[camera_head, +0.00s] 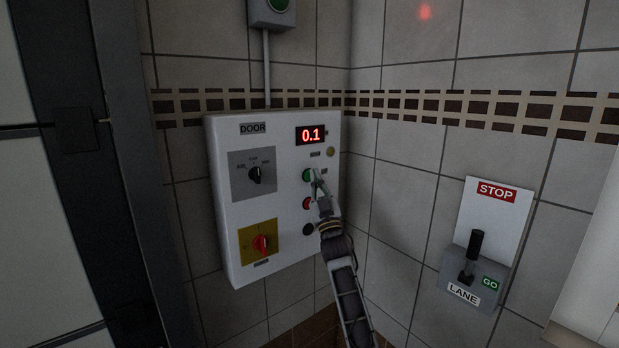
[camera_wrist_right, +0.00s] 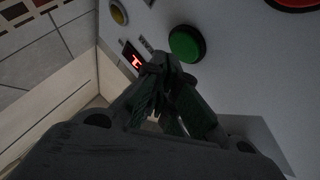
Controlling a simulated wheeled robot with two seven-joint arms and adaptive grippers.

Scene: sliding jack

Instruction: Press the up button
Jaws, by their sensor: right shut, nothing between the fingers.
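The door control box (camera_head: 285,255) hangs on the tiled wall. Its green button (camera_head: 308,175) is in the right column, above a red button (camera_head: 308,203) and a black one (camera_head: 308,229). The display (camera_head: 311,135) reads 0.1. My right gripper (camera_head: 320,178) is shut and empty, right at the green button in the head view. In the right wrist view my fingertips (camera_wrist_right: 168,66) are close beside the green button (camera_wrist_right: 187,44); I cannot tell whether they touch it. The button labels are too small to read. My left gripper is not in view.
Left on the box are a black selector (camera_head: 256,175) and a red rotary switch on a yellow plate (camera_head: 262,243). A STOP/GO lever (camera_head: 474,248) is mounted on the right wall. A dark door frame stands left.

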